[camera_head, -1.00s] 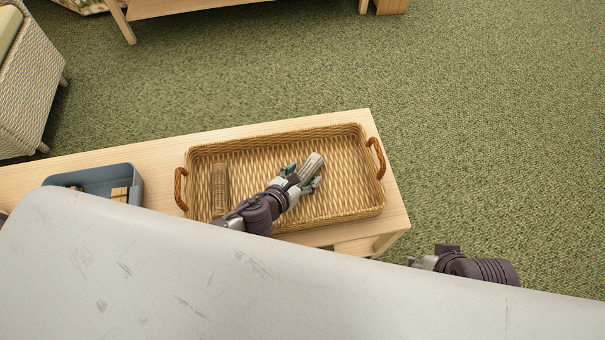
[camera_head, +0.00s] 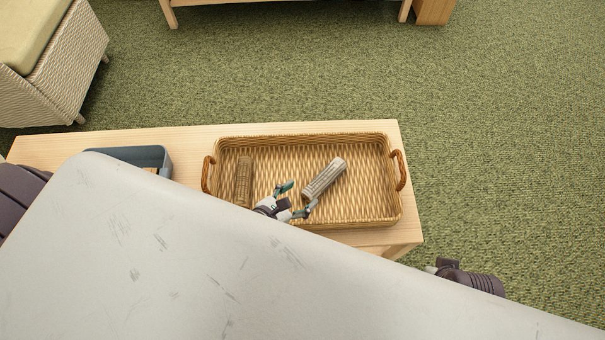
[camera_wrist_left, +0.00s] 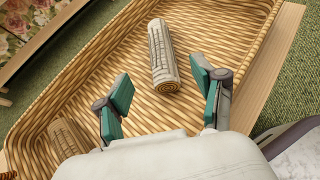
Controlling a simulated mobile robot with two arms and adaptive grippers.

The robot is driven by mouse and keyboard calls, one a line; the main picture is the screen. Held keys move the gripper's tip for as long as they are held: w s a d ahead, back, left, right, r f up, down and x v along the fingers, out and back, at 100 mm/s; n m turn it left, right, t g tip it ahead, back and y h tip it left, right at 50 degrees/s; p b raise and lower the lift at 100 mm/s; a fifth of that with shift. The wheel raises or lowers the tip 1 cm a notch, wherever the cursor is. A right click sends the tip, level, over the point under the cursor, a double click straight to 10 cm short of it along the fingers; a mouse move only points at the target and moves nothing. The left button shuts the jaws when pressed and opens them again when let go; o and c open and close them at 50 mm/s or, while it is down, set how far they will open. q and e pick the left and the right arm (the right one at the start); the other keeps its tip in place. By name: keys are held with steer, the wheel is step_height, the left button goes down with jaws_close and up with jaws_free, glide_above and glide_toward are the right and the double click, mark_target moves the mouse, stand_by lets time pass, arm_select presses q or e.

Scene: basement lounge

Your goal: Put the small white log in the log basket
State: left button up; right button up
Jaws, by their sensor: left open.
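The small white log (camera_head: 324,178) lies tilted in the right half of the wicker log basket (camera_head: 366,219). In the left wrist view the log (camera_wrist_left: 161,55) rests on the basket floor, beyond and between the open fingers. My left gripper (camera_head: 298,199) is open and empty at the basket's near side, just short of the log's near end and apart from it. Its green pads show in the left wrist view (camera_wrist_left: 162,100). My right gripper (camera_head: 432,268) is mostly hidden at the lower right; its fingers cannot be made out.
A brown log (camera_head: 243,181) lies in the basket's left end. A blue-grey bin (camera_head: 150,156) stands left of the basket on the wooden table (camera_head: 195,141). A wicker chair (camera_head: 60,70) is at upper left.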

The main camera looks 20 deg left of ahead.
arm_select(q)
steer(key=shift+w+a+r+n, duration=0.2)
steer(key=shift+r+n, duration=0.05)
steer(key=shift+n, duration=0.55)
steer(key=s+a+n+g+y, duration=0.1)
steer(key=a+n+y, duration=0.1)
steer(key=n, duration=0.7)
steer(key=s+a+n+g+y, duration=0.1)
steer(key=a+n+g, duration=0.1)
steer(key=n, duration=0.7)
steer(key=a+n+g+y, duration=0.2)
steer(key=a+n, duration=0.1)
steer(key=n, duration=0.5)
steer(key=shift+s+a+r+n+y, duration=0.15)
steer(key=shift+s+r+n+y, duration=0.15)
steer(key=shift+s+n, duration=0.1)
steer(key=s+n+g, duration=0.1)
steer(key=n, duration=0.1)
steer(key=s+n, duration=0.2)
steer(key=n, duration=0.1)
steer(key=s+n+g+h, duration=0.1)
steer(key=n, duration=0.2)
steer(key=shift+s+f+g, duration=0.1)
steer(key=shift+s+g, duration=0.2)
steer(key=shift+s, duration=0.1)
steer(key=shift+s+n+g, duration=0.3)
steer(key=shift+s+n, duration=0.25)
steer(key=shift+n, duration=0.35)
